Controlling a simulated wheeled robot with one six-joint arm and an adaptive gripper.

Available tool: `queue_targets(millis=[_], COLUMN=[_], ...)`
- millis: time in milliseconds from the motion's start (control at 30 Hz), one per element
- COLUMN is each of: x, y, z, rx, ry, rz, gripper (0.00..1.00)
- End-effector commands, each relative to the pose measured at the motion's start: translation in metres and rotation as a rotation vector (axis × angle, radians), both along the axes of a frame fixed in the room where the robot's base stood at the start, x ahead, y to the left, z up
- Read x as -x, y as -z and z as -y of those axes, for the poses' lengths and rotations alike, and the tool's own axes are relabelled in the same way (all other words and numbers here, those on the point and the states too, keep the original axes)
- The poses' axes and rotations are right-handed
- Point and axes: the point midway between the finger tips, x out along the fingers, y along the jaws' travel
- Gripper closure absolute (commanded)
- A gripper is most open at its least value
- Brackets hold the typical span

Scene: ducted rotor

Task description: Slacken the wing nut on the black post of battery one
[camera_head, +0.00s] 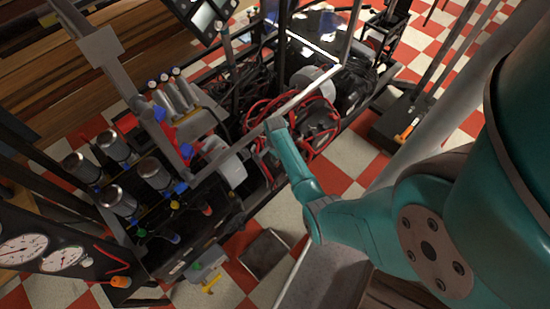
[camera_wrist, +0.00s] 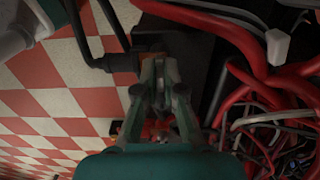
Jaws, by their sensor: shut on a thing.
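In the wrist view my gripper (camera_wrist: 161,64) is shut at the near edge of a black box-shaped battery (camera_wrist: 192,45). The nut itself is hidden between the fingertips. The post under the fingers cannot be made out. In the head view my teal arm (camera_head: 292,165) reaches in at the frame's near side, and the fingers are not clearly visible there.
Thick red hoses (camera_wrist: 245,95) and grey cables crowd the right of the wrist view. In the head view a pale frame bar (camera_head: 310,90) crosses above red cables (camera_head: 318,135). Several metal cylinders (camera_head: 117,145) stand left. Checkered floor (camera_wrist: 55,65) is open at left.

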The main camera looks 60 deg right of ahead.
Motion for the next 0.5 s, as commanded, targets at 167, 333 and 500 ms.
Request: queue_targets(millis=[167, 333, 500], x=[0.0003, 0.0008, 0.0014], y=[0.0, 0.0001, 0.0001], z=[-0.0001, -0.0002, -0.0001], rx=[0.0, 0.0, 0.0], ry=[-0.049, -0.151, -0.298], rz=[0.0, 0.0, 0.0], gripper=[1.0, 1.0, 1.0])
